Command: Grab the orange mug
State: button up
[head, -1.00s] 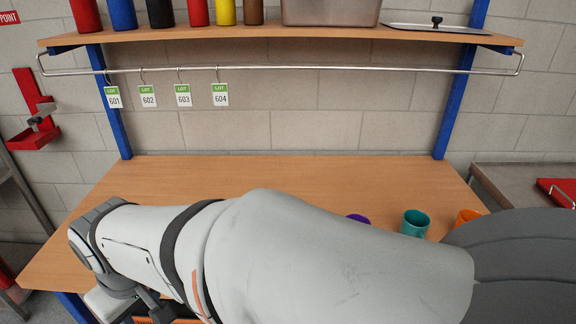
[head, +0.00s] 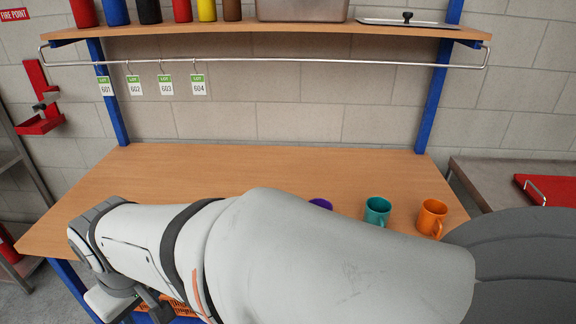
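The orange mug (head: 431,217) stands upright near the right edge of the wooden table (head: 215,165), its handle toward the front. A teal mug (head: 376,211) stands to its left. A purple mug (head: 320,204) is further left, mostly hidden behind my arm. My gripper (head: 140,309) shows only in part at the lower left, below the table's front left edge and far from the mugs. Its fingertips cannot be made out, so whether it is open or shut is unclear.
Above the table a shelf (head: 300,34) holds several bottles, a metal pan (head: 303,10) and a lid (head: 408,20). A rail below carries lot tags (head: 165,86). The left and back of the tabletop are clear. A side counter (head: 500,178) with a red tray (head: 550,190) stands at right.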

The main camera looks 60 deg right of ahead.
aim_at(433, 214)
jog(key=k, duration=2.1)
jog(key=z, duration=1.4)
jog(key=i, duration=1.55)
jog(key=z, duration=0.1)
